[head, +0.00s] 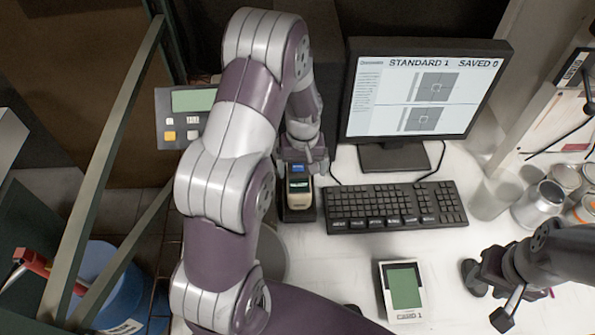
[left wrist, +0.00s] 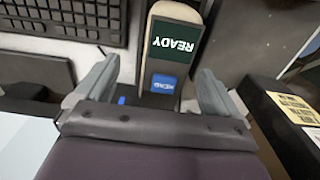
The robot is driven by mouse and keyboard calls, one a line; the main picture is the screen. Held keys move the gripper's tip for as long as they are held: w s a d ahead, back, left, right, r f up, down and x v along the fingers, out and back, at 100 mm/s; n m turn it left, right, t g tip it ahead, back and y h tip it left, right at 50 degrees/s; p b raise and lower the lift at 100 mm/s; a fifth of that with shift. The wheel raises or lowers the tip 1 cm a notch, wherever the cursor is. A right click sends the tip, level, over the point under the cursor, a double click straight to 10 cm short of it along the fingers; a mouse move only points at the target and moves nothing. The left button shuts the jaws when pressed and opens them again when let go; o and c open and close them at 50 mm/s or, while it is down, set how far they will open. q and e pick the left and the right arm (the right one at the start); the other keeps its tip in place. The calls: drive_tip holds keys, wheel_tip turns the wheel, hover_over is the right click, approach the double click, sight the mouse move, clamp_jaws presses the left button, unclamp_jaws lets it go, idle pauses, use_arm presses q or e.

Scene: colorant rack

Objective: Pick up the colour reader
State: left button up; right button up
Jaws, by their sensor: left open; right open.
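The colour reader (head: 299,187) is a small pale device with a dark green screen and a blue button. It stands in a dark cradle (head: 298,214) left of the keyboard. In the left wrist view the colour reader (left wrist: 172,48) shows "READY" on its screen. My left gripper (head: 303,168) is right at the reader's far end. In the left wrist view the open fingers of my left gripper (left wrist: 158,88) are on either side of the reader, with gaps visible. My right gripper (head: 505,285) is at the lower right, away from the reader; its fingers are partly hard to make out.
A keyboard (head: 394,206) lies right of the reader, below a monitor (head: 425,92) reading "STANDARD 1 SAVED 0". Metal cans (head: 538,204) stand at the right. A scale display (head: 186,116) is behind my left arm.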

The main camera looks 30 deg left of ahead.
sight(298, 172)
use_arm(q)
drive_tip(key=f+p, duration=0.1)
drive_tip(key=f, duration=0.2)
drive_tip(key=a+f+p, duration=0.1)
drive_tip(key=f+p, duration=0.1)
drive_tip(key=f, duration=0.1)
drive_tip(key=shift+w+a+f, duration=0.1)
drive_tip(key=shift+w+a, duration=0.05)
drive_tip(key=shift+a, duration=0.05)
drive_tip(key=shift+d+f, duration=0.1)
drive_tip(key=shift+f, duration=0.05)
drive_tip(key=shift+c, duration=0.6)
drive_tip(key=c, duration=1.5)
drive_tip(key=shift+w, duration=0.1)
